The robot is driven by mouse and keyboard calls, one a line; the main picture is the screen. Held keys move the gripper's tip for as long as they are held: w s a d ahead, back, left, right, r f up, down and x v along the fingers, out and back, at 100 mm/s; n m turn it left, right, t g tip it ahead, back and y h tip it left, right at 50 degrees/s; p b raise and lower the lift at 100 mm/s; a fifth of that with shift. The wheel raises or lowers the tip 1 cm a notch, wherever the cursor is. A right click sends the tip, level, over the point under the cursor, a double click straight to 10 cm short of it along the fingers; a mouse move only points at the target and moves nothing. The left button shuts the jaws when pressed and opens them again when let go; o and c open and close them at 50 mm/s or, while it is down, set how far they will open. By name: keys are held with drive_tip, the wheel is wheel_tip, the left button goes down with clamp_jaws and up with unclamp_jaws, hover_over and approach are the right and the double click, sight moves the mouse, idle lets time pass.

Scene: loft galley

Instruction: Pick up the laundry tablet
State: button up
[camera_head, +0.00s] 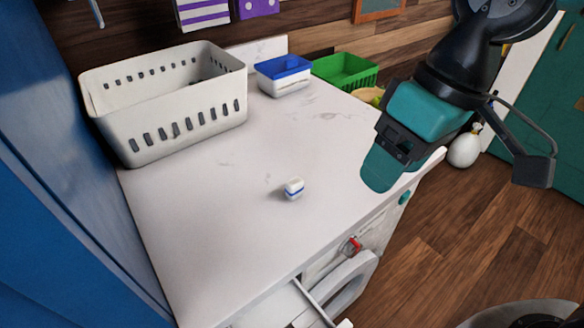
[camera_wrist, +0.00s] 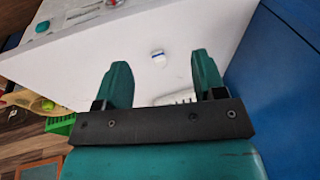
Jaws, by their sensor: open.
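The laundry tablet (camera_head: 293,188) is a small white block with a blue band. It sits alone near the middle of the white countertop (camera_head: 220,240). My gripper (camera_head: 382,168) is to the right of the tablet in the head view, above the counter's right side, apart from it. In the wrist view my gripper (camera_wrist: 162,82) shows two teal fingers spread apart with nothing between them. The tablet also shows in the wrist view (camera_wrist: 158,57), beyond the fingertips and between their lines.
A white slotted basket (camera_head: 185,133) stands at the back left of the counter. A blue-lidded tub (camera_head: 284,85) and a green basket (camera_head: 345,70) stand along the back. A white appliance door (camera_head: 345,290) hangs below the front edge. The counter around the tablet is clear.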

drive_tip(key=w+a+r+h+p, duration=0.25)
drive_tip(key=w+a, duration=0.25)
drive_tip(key=w, duration=0.3)
hover_over(296, 183)
drive_tip(key=shift+h, duration=0.35)
wheel_tip(296, 183, down, 11)
drive_tip(key=shift+a+r+p, duration=0.1)
drive_tip(key=shift+p, duration=1.1)
drive_tip(key=shift+f+p, duration=0.8)
drive_tip(key=shift+f, duration=2.45)
drive_tip(key=shift+c, duration=0.2)
drive_tip(key=c, duration=1)
